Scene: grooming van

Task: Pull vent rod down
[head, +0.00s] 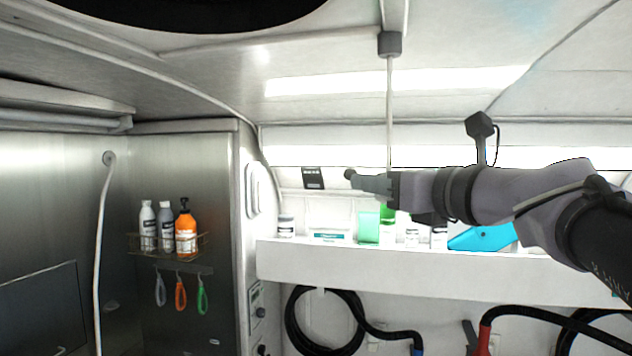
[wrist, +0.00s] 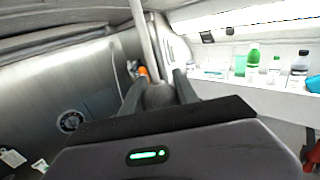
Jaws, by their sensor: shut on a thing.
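The vent rod (head: 390,115) is a thin pale rod hanging from the ceiling, with a grey collar (head: 390,44) near its top. Its lower part passes behind my gripper (head: 370,184), which points left at about the height of the shelf bottles. In the wrist view the rod (wrist: 143,38) comes down to a dark rounded grip (wrist: 159,96) between the two fingers of my gripper (wrist: 158,82). The fingers are shut on that grip. Its lower end is hidden by the gripper body.
A white shelf (head: 420,262) with bottles and a green cup (head: 368,228) runs behind the gripper. A wire rack (head: 150,248) of bottles hangs on the left metal wall. A black hose (head: 300,335) hangs below the shelf. Open air surrounds the rod.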

